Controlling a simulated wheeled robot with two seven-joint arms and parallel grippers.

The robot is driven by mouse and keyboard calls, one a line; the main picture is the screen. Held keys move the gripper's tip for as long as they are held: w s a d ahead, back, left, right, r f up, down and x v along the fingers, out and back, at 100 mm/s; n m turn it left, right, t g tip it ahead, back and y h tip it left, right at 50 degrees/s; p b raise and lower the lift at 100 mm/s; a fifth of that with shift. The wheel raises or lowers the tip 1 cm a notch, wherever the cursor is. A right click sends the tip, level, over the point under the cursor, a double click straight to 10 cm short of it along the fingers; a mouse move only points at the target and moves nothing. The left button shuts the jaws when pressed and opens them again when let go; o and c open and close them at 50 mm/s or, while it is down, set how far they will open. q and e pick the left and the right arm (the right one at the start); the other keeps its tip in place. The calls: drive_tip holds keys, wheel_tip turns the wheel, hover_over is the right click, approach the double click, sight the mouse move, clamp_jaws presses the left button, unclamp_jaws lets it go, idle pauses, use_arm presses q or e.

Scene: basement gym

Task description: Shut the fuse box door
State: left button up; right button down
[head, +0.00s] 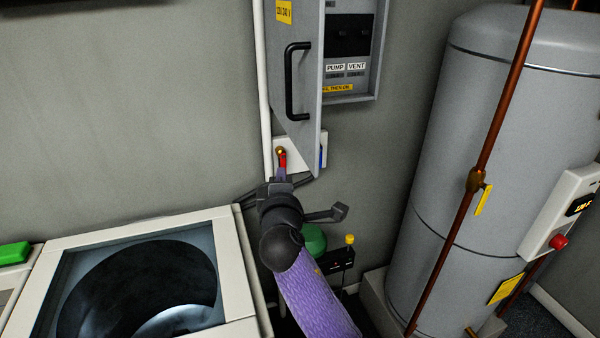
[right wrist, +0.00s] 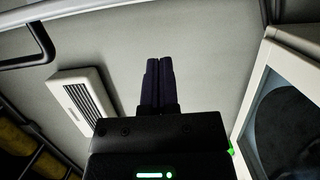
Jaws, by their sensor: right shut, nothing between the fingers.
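The grey fuse box (head: 368,86) is on the wall at the top of the head view. Its door (head: 306,88) stands open, swung out towards me, with a black bar handle (head: 289,82) on its outer face. The inside shows to the right of the door, with PUMP and VENT labels and dark switches. My right gripper (head: 281,174) is below the door's lower edge in the picture, apart from the handle. Its two dark fingers are together and empty in the right wrist view (right wrist: 158,82). My left gripper is not in view.
A red-tipped part (head: 281,156) shows just above my right fingertips. A white machine with a round dark opening (head: 232,245) stands lower left. A large grey tank (head: 470,150) with a copper pipe (head: 507,100) stands right. The right wrist view shows a white vent grille (right wrist: 82,102).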

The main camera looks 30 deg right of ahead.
drive_tip(key=shift+s+d+p, duration=0.15)
drive_tip(key=shift+d+p, duration=0.2)
drive_tip(key=shift+d, duration=0.65)
drive_tip(key=shift+s+d+p, duration=0.15)
drive_tip(key=shift+d+p, duration=0.15)
drive_tip(key=shift+d, duration=0.7)
drive_tip(key=shift+d, duration=0.1)
